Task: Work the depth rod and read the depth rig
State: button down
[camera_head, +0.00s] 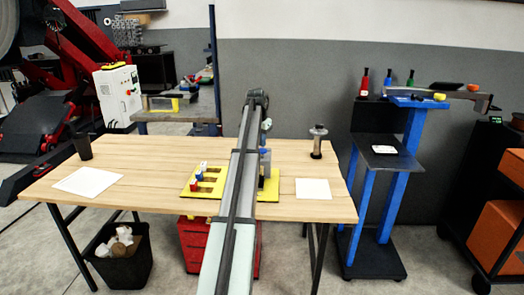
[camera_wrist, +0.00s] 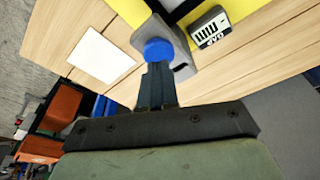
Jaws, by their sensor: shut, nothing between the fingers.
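The depth rig stands on a yellow base (camera_head: 208,206) on the wooden table, partly hidden behind my arm in the head view. In the wrist view a round blue knob or rod top (camera_wrist: 158,49) sits over a grey slotted plate (camera_wrist: 183,70). My gripper (camera_wrist: 158,70) is shut and empty, its fingertips right at the near edge of the blue top. I cannot tell whether they touch it. A white label (camera_wrist: 210,32) with dark bars and upside-down lettering, apparently "GAP", lies beside the plate. How deep the rod sits is not visible.
White, blue and red pieces (camera_head: 195,183) stand on the base's left part. White sheets lie left (camera_head: 88,182) and right (camera_head: 313,188) of the rig. The table's left half is mostly clear.

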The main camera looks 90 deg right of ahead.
aim_at(262, 149)
jog(key=shift+f, duration=0.15)
jog(key=shift+f, duration=1.4)
jog(key=shift+r, duration=3.75)
